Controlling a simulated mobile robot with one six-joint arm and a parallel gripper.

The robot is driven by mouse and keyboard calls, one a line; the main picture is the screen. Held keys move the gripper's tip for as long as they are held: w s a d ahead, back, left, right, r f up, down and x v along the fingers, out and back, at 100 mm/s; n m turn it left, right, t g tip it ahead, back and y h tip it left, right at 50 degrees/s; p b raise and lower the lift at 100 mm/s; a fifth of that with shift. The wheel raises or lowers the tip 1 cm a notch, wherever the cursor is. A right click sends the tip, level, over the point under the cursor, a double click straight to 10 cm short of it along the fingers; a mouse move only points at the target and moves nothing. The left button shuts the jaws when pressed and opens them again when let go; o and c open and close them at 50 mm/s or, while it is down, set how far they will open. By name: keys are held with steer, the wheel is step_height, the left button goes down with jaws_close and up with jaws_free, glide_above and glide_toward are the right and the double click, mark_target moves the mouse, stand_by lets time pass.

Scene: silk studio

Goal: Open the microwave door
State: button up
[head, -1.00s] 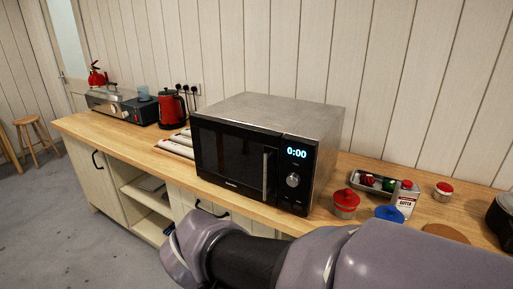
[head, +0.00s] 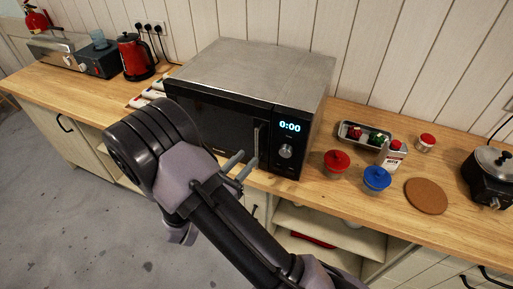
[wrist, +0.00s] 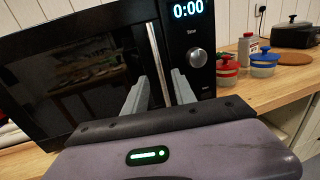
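The microwave (head: 250,75) stands on the wooden counter with its door (head: 205,122) shut and its display reading 0:00. Its upright silver handle (head: 257,143) is at the right edge of the door, beside the control panel and knob (head: 285,151). My gripper (head: 240,167) is in front of the handle, its two grey fingers apart and empty. In the wrist view the fingers (wrist: 157,92) point at the lower part of the handle (wrist: 160,62), one on each side of it in the picture. I cannot tell whether they reach around it. My arm hides the door's lower left.
Right of the microwave are a red-lidded pot (head: 336,163), a blue-lidded pot (head: 376,179), a tray (head: 347,131), a white bottle (head: 391,156) and a cork mat (head: 426,196). A red kettle (head: 134,57) stands at the left. Open shelves lie below the counter.

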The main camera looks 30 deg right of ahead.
mark_target(256, 149)
steer(key=x, duration=0.6)
steer(key=shift+w+d, duration=0.1)
steer(key=shift+d, duration=0.15)
jaws_close()
stand_by(1.1)
